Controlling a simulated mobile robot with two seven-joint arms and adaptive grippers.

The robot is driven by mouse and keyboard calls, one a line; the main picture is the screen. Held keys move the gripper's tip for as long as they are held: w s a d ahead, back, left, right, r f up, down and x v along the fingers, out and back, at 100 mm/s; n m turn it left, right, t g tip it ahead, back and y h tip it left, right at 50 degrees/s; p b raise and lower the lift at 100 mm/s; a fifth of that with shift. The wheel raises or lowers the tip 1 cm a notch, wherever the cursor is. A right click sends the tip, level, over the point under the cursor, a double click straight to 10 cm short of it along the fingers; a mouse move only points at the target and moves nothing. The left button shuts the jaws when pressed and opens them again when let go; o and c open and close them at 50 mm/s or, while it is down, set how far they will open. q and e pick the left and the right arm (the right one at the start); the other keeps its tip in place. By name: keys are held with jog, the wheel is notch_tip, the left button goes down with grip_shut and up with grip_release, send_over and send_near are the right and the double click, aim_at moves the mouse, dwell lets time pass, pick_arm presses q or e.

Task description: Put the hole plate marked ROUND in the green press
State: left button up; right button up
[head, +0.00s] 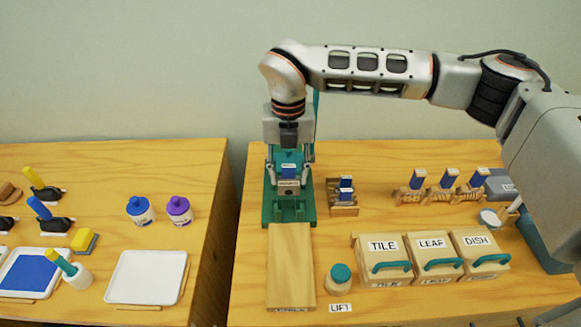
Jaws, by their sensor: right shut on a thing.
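The green press (270,211) stands at the back left of the right-hand table. My right gripper (289,178) reaches down from above at the press. The lettering on this plate is too small to read, and I cannot tell whether the plate is seated. The gripper partly hides the press. My left gripper is not in view.
A wooden board (290,265) extends forward from the press. A small wooden stand (344,210) holds a blue-topped piece to its right. Blue-topped stamps (447,179) stand in a rack. Boxes marked TILE (383,246), LEAF (432,243) and DISH (477,240) stand in front.

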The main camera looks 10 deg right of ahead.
aim_at(289, 186)
jog(key=shift+f+b, duration=1.8)
jog(key=shift+f, duration=1.85)
jog(key=o, duration=1.2)
jog(key=shift+o, duration=0.2)
jog(key=shift+r, duration=0.1)
jog(key=shift+r+p, duration=1.45)
jog(key=shift+r, duration=0.85)
jog(key=shift+r+p, duration=0.85)
jog(key=shift+r, duration=0.8)
